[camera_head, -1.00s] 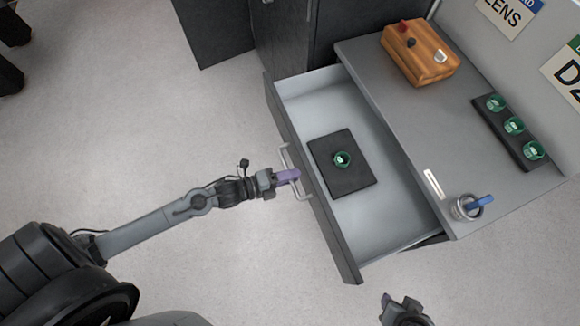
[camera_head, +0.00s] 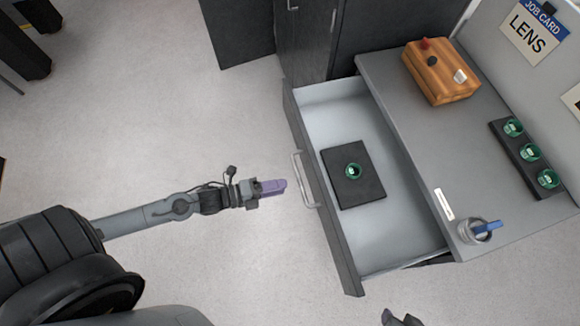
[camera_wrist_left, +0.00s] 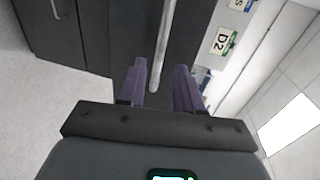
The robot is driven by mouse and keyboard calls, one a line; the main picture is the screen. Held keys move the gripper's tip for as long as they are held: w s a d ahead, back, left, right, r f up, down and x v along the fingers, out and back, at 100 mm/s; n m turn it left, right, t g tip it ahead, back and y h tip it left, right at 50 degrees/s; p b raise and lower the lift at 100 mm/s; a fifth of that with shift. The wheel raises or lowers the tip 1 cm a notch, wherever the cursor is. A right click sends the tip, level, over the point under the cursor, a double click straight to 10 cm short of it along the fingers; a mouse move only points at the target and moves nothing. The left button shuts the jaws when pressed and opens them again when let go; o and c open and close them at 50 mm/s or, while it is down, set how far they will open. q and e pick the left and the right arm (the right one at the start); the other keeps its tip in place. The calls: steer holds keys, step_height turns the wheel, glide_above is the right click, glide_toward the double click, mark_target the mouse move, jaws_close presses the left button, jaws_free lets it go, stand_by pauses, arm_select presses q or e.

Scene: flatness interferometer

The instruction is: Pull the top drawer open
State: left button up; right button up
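The top drawer (camera_head: 378,245) of the grey cabinet stands pulled well out, with its pale inside showing. Its bar handle (camera_head: 304,180) is on the outer face of the drawer front (camera_head: 328,215). My left gripper (camera_head: 284,186) is just left of the handle, apart from it, with purple fingers pointing at it. In the left wrist view the two fingers (camera_wrist_left: 160,66) are spread with nothing between their pads, and the handle bar (camera_wrist_left: 166,40) lies ahead of them. My right gripper (camera_head: 402,318) is only partly in view at the bottom edge; its fingers are unclear.
A dark mat (camera_head: 371,190) with a green-rimmed lens (camera_head: 354,171) lies in the drawer. On the cabinet top (camera_head: 405,105) are a wooden box (camera_head: 438,78), a dark rack (camera_head: 512,150) with three green pieces, and a cup (camera_head: 470,233) with a blue item. Floor left of the drawer is clear.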

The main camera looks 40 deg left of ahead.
arm_select(q)
steer(key=shift+v, duration=1.55)
steer(key=w+d+r+n+y, duration=0.55)
steer(key=r+n, duration=0.25)
steer(key=n, duration=0.3)
steer(key=s+a+f+n+g+y, duration=0.1)
steer(key=s+f+n+g+y, duration=0.1)
steer(key=s+n+g, duration=0.35)
steer(key=s+a+f+n+g+y, duration=0.1)
steer(key=s+a+f+n+g, duration=0.1)
steer(key=s+n+g, duration=0.3)
step_height(320, 180, up, 33)
steer(key=n+t+p, duration=0.1)
steer(key=p, duration=3.3)
step_height(320, 180, down, 51)
steer(key=b, duration=5.2)
steer(key=shift+s+f, duration=0.2)
steer(key=shift+s, duration=0.2)
